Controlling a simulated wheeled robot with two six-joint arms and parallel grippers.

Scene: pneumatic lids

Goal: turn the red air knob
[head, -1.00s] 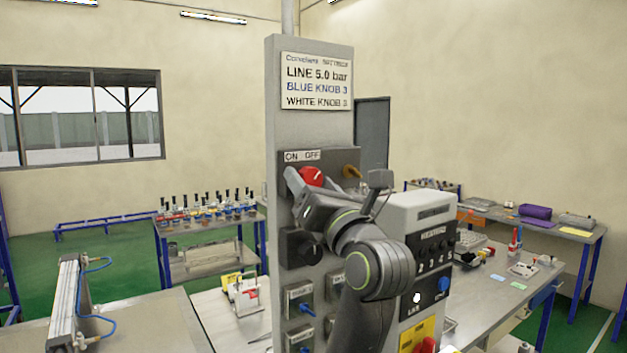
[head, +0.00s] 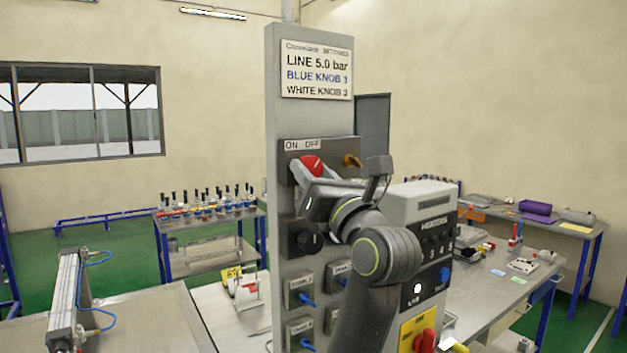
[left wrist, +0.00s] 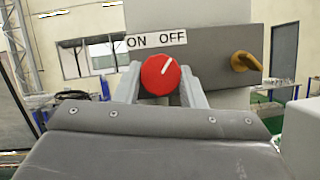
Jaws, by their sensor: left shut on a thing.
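The red air knob (head: 312,165) sits on a dark plate on the grey post (head: 286,100), under an ON OFF label (head: 302,145). In the left wrist view the red knob (left wrist: 160,75) has a white pointer line slanting up and right, toward OFF. My left gripper (head: 308,172) is shut on the knob; in the left wrist view its fingers (left wrist: 160,88) lie one on each side of it. My right gripper is not in view.
A brass fitting (head: 352,160) sits right of the knob, and a black knob (head: 310,241) is below. A grey control box (head: 425,206) stands close right of the post.

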